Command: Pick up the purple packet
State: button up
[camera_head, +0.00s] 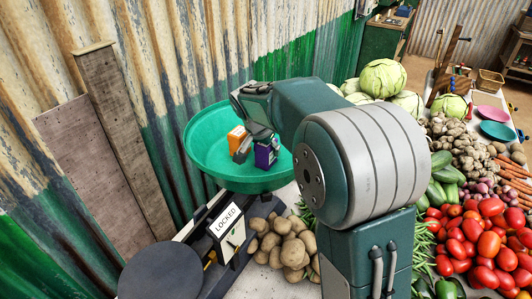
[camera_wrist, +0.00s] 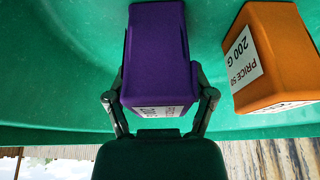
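The purple packet (camera_head: 266,153) stands in the green pan (camera_head: 195,150), to the right of the orange packet. In the wrist view the purple packet (camera_wrist: 157,50) lies between the two fingers of my gripper (camera_wrist: 159,85), one finger along each side. The fingers sit close against its sides. I cannot tell whether they press on it. A white label shows on its end nearest my palm. In the head view my gripper (camera_head: 257,140) reaches down into the pan and partly covers the packet. I see no clear gap showing the packet lifted.
The orange packet (camera_head: 237,138), labelled 200 G in the wrist view (camera_wrist: 268,50), stands close to the right finger there. The scale bears a LOCKED sign (camera_head: 226,219). Potatoes (camera_head: 288,243) lie below the pan. A corrugated wall (camera_head: 170,60) rises behind; cabbages and tomatoes lie right.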

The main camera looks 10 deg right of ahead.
jog(key=c, duration=0.4)
jog(key=shift+r, duration=0.4)
notch_tip(320, 180, up, 3)
jog(key=shift+s+f, duration=0.1)
jog(key=shift+f, duration=0.05)
jog(key=s+r, duration=0.3)
jog(key=s, duration=0.1)
jog(key=s+r, duration=0.3)
jog(key=s, duration=0.2)
jog(key=s+r, duration=0.3)
jog(key=s, duration=0.2)
jog(key=shift+r, duration=0.25)
